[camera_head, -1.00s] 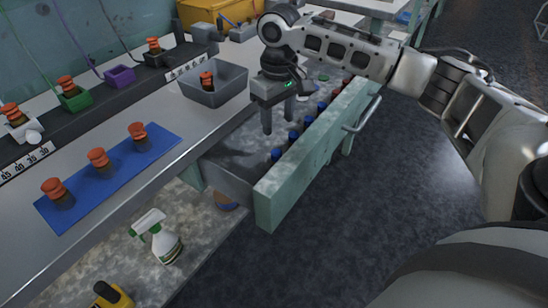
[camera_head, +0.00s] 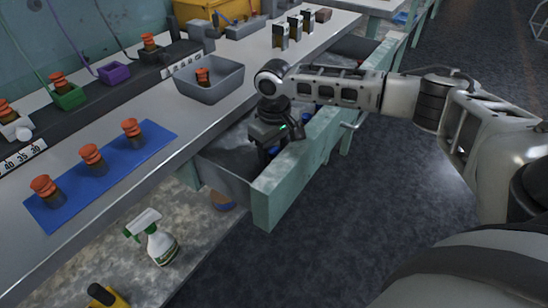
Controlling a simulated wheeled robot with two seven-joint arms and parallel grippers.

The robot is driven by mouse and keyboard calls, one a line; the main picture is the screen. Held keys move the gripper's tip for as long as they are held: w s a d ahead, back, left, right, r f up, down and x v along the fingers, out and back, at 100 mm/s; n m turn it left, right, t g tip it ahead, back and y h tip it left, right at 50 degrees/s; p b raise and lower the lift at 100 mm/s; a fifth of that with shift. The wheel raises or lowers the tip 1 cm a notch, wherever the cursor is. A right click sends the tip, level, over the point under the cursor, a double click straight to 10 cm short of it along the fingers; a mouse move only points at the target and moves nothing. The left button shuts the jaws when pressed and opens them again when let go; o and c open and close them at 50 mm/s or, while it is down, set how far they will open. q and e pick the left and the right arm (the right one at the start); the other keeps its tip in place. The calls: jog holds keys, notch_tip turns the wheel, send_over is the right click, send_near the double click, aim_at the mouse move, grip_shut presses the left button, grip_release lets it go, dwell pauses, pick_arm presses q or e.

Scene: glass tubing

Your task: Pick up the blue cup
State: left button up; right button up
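The blue cups stand in an open drawer (camera_head: 287,189) with a pale green front, below the bench's right edge. Parts of two show: one blue cup (camera_head: 273,151) right beside my gripper and another blue patch (camera_head: 308,117) farther back. My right gripper (camera_head: 268,146) reaches down into the drawer at the blue cups. Its fingertips are mostly hidden by the drawer front and its own body, so I cannot tell whether it is open or closed on a cup. My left gripper is not in view.
A blue mat (camera_head: 60,203) with three orange-topped items lies on the bench. A grey bin (camera_head: 214,90) holding another stands near the drawer. A spray bottle (camera_head: 158,244) stands on the lower shelf. The drawer handle (camera_head: 352,124) sticks out on the right.

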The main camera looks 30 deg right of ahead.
jog(key=shift+c, duration=0.2)
jog(key=c, duration=1)
